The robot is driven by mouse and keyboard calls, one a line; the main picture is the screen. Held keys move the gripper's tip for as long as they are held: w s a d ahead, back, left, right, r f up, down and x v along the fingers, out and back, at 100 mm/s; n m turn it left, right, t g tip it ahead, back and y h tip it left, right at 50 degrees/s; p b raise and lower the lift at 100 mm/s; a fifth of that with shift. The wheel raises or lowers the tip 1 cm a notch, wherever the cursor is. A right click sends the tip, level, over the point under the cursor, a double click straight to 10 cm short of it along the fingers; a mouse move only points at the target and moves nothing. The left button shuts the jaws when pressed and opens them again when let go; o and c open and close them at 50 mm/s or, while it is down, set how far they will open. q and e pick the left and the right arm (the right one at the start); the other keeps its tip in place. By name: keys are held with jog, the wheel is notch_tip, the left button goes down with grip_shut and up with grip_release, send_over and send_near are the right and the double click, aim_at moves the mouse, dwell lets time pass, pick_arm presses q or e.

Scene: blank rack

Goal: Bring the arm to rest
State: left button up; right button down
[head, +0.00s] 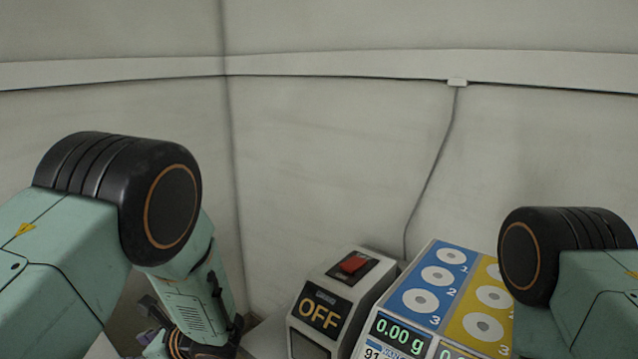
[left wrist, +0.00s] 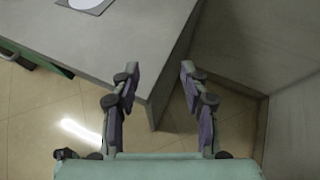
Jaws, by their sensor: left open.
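My left arm (head: 150,225) comes in from the left in the head view, bent at a black joint, with its forearm pointing down. My left gripper (left wrist: 160,76) shows in the left wrist view, its two fingers wide apart with nothing between them. It is over the corner of a grey table (left wrist: 125,55), with floor visible below. My right arm (head: 570,270) shows at the right edge of the head view; its gripper is out of view.
A box with a red switch (head: 353,264) and an OFF label stands at the bottom centre. Beside it is a rack (head: 398,318) with blue and yellow numbered columns and a 0.00 g display. Walls (head: 330,160) stand behind. A white disc (left wrist: 90,3) lies on the table.

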pick_arm(q)
jog(key=s+d+f+n+g+h, duration=0.2)
jog(key=s+d+f+n+h, duration=0.5)
jog(key=s, duration=0.3)
jog(key=s+d+f+n+g+h, duration=0.2)
jog(key=s+d+f+n+h, duration=0.3)
jog(key=s+f, duration=0.45)
jog(key=s+a+f+n+b, duration=0.1)
jog(key=s+n+b, duration=0.1)
jog(key=s+n, duration=0.7)
jog(key=s, duration=0.5)
jog(key=shift+a+f+t, duration=0.2)
jog(key=shift+a+t, duration=0.1)
jog(key=shift+s, duration=0.1)
